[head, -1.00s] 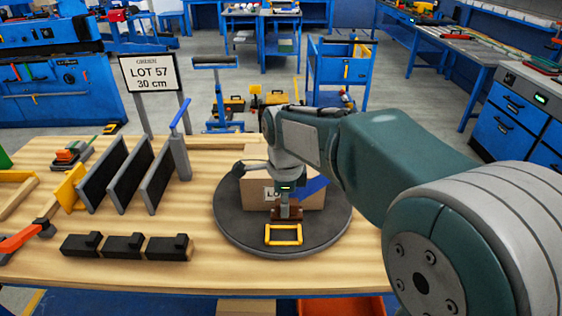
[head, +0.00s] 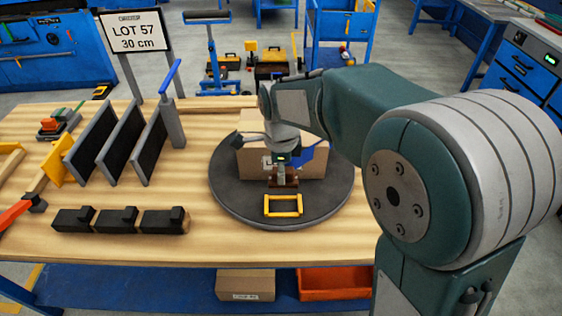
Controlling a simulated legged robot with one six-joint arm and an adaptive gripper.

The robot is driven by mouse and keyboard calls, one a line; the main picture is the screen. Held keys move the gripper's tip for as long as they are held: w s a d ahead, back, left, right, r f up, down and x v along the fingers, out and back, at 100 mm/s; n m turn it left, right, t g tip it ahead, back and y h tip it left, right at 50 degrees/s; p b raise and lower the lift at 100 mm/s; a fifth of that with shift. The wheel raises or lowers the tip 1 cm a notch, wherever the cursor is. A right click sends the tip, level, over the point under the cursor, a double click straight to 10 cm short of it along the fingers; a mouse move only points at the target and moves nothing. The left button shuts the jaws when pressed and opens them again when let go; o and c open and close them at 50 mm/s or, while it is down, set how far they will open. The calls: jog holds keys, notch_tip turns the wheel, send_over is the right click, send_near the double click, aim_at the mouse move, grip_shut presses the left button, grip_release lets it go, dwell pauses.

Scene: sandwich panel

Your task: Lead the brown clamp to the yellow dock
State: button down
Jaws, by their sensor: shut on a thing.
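The brown clamp (head: 284,182) is at the tip of my gripper (head: 281,174), over the dark round turntable. My gripper is shut on it; the fingers are small and partly hidden by the wrist. The yellow dock (head: 283,215) is an open rectangular frame lying on the turntable, just on the near side of the clamp. The clamp appears short of the dock's far bar; I cannot tell its exact height. A cardboard box (head: 312,163) stands on the turntable right behind my gripper, partly covered by it, with a blue patch on its right side.
The turntable (head: 235,203) sits on the wooden bench (head: 130,249). Several black blocks (head: 119,219) line the front left. Dark upright panels (head: 122,140) and a grey post with a blue handle (head: 171,112) stand behind them.

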jog(key=shift+f, duration=4.7)
jog(key=shift+c, duration=1.7)
grip_release()
notch_tip(320, 180, up, 12)
jog(key=shift+a+f, duration=0.1)
